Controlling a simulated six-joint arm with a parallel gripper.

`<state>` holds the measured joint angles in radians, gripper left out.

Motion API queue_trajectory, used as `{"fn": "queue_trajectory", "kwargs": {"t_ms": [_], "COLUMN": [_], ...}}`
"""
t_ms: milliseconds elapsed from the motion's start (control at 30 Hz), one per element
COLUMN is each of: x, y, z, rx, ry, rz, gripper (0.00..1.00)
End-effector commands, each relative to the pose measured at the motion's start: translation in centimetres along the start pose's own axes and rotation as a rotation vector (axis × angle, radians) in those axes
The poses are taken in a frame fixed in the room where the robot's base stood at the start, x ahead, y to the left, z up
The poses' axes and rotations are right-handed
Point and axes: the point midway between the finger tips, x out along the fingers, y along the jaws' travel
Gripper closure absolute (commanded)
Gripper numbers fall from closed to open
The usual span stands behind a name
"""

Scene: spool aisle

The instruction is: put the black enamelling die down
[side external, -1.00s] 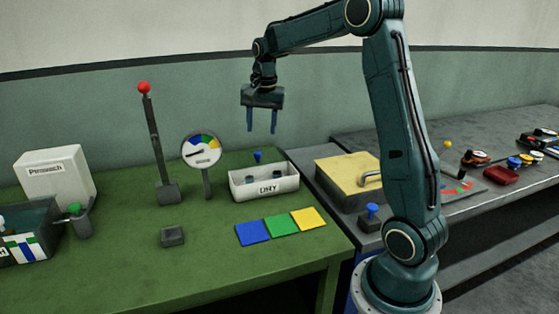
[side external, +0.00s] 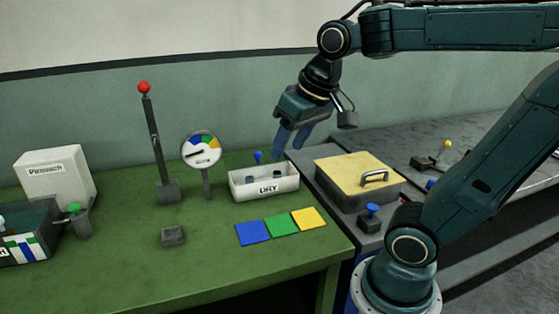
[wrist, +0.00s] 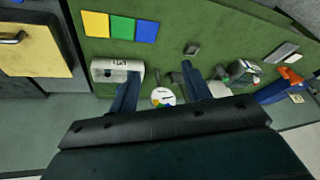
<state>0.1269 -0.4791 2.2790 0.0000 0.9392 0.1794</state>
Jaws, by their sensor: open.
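My gripper (side external: 289,149) is open and empty, held above the bench behind the right end of the white DRY tray (side external: 262,192). Its two blue fingers also show in the wrist view (wrist: 160,72), apart with nothing between them. Two small dark pieces (side external: 265,179) stand inside the DRY tray; I cannot tell whether either is the black enamelling die. A small blue-topped piece (side external: 258,157) stands behind the tray. In the wrist view the tray (wrist: 106,79) is near the left finger and partly covered by it.
Blue (side external: 252,233), green (side external: 282,224) and yellow (side external: 309,217) squares lie before the tray. A dial (side external: 201,150), a red-knobbed lever (side external: 154,140) and a grey block (side external: 172,236) stand left. A yellow-lidded box (side external: 348,175) is right. The green bench front is clear.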

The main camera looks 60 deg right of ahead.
Motion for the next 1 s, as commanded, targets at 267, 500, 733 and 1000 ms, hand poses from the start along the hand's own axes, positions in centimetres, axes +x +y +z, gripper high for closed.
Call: {"fn": "queue_trajectory", "kwargs": {"t_ms": [267, 500, 733, 1000], "x": [-0.4, -0.2, -0.2, -0.2], "y": [-0.8, -0.9, -0.9, -0.9], "z": [5.8, 7.7, 7.8, 7.7], "rx": [-0.217, -0.292, -0.296, -0.294], "ry": [0.063, 0.084, 0.084, 0.084], "rz": [-0.048, -0.063, -0.063, -0.063], "gripper": [0.52, 0.52, 0.52, 0.52]}}
